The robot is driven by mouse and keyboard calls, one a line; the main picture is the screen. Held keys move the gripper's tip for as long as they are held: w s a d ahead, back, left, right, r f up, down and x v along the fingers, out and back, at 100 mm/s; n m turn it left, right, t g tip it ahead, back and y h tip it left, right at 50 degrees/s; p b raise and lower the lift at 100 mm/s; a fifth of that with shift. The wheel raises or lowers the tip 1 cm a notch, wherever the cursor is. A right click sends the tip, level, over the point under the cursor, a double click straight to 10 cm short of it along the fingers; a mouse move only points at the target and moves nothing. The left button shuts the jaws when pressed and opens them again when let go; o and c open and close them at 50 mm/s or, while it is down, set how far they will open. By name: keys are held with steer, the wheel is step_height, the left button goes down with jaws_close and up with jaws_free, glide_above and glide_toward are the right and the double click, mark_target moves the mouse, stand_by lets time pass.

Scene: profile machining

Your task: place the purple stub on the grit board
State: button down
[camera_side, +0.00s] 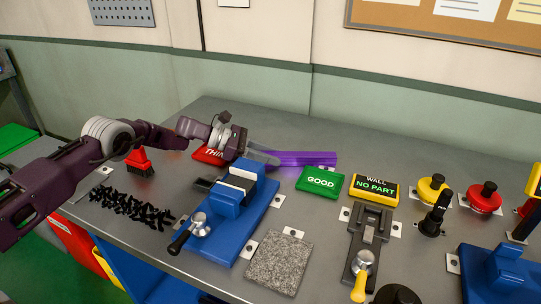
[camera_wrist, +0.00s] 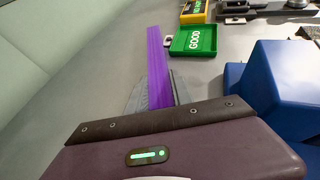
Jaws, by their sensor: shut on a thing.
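The purple stub (camera_side: 308,158) is a long purple bar, seen in the side view stretching right from my gripper (camera_side: 266,158) behind the blue vise. In the wrist view the purple stub (camera_wrist: 157,60) points away from my gripper (camera_wrist: 154,92), between its two grey fingers. My gripper is shut on the near end of the stub, which the fingers partly hide. I cannot tell whether the stub touches the bench. The speckled grey square, seemingly the grit board (camera_side: 278,264), lies bare at the front of the bench, right of the vise.
The blue vise (camera_side: 232,214) stands between my gripper and the grey square. A green GOOD tray (camera_side: 320,183) and a yellow-black WALL NO PART bin (camera_side: 374,190) lie to the right. A grey clamp fixture (camera_side: 368,240) stands right of the square. Black chips (camera_side: 132,207) lie left of the vise.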

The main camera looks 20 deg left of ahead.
steer(key=c, duration=1.1)
jaws_free()
steer(key=shift+f, duration=0.1)
